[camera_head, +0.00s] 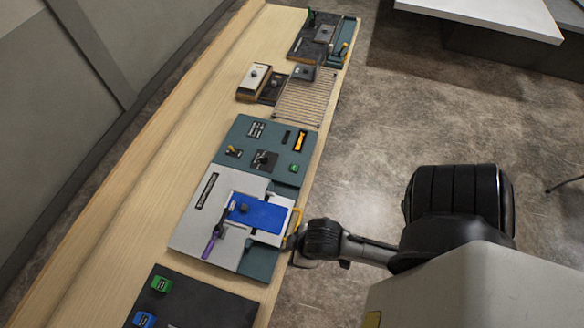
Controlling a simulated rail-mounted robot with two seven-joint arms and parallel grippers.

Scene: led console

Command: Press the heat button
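I cannot tell which control is the heat button, as no label is readable. Several button-like parts show in the head view: a green block (161,284) and a blue block (143,319) on the dark panel (205,302) at the bottom left, and a small green button (294,168) on the teal panel (227,139). My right gripper (294,241) is at the right edge of the grey panel (188,236), beside a yellow handle (296,220). Its fingers are small and partly hidden, so I cannot tell whether they are open or touch the handle. My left gripper is out of view.
The panels lie along a long wooden bench (170,150). The grey panel carries a blue plate (262,214) and a purple-handled lever (210,246). Farther back are a wire rack (303,103), a white box (254,76) and more fixtures.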

